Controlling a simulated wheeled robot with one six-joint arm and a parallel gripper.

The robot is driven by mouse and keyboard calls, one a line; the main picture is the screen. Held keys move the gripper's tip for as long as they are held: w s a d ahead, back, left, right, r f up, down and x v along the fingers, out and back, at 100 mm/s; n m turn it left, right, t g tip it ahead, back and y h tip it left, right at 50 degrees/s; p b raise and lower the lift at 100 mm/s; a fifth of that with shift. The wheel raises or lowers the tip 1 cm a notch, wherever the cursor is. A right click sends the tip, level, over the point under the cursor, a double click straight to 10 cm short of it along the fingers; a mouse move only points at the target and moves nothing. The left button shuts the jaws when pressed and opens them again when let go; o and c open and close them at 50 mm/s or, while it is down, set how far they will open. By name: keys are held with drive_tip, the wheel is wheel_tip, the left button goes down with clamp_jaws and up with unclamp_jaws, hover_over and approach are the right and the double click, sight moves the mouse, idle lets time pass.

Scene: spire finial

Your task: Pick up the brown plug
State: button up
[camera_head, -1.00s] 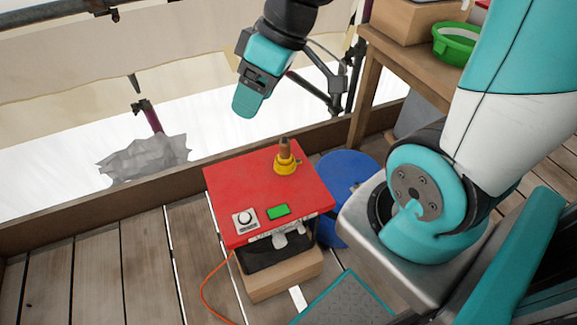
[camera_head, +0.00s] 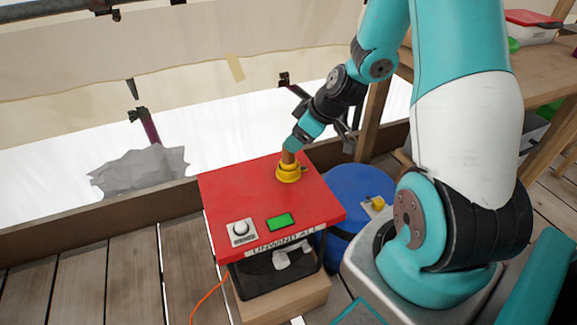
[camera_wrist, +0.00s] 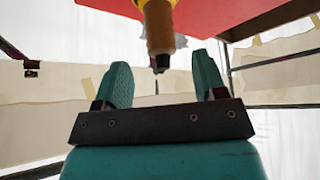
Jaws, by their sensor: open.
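The brown plug (camera_head: 288,158) stands upright in a yellow socket (camera_head: 289,174) on top of the red box (camera_head: 245,195). In the wrist view the plug (camera_wrist: 159,28) shows with its dark tip toward my gripper, and a bit of the yellow socket shows at the top edge. My gripper (camera_head: 296,143) is at the plug in the head view. In the wrist view the two teal fingers of my gripper (camera_wrist: 163,80) are spread wide, with the plug's tip between and just beyond them. No contact shows. The far finger is hidden in the head view.
The red box has a green button (camera_head: 279,222) and a white-plated knob (camera_head: 240,232) at its front. A blue drum (camera_head: 355,190) stands to its right. A wooden bench (camera_head: 545,75) is at the right. Plank floor lies free at the left.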

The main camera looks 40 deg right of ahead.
sight(285, 150)
drive_tip(key=b+x, duration=0.1)
drive_tip(key=x, duration=0.5)
drive_tip(key=shift+a+f, duration=0.15)
drive_tip(key=shift+f, duration=0.3)
drive_tip(key=c, duration=1)
drive_tip(key=shift+c, duration=0.4)
drive_tip(key=shift+r, duration=0.2)
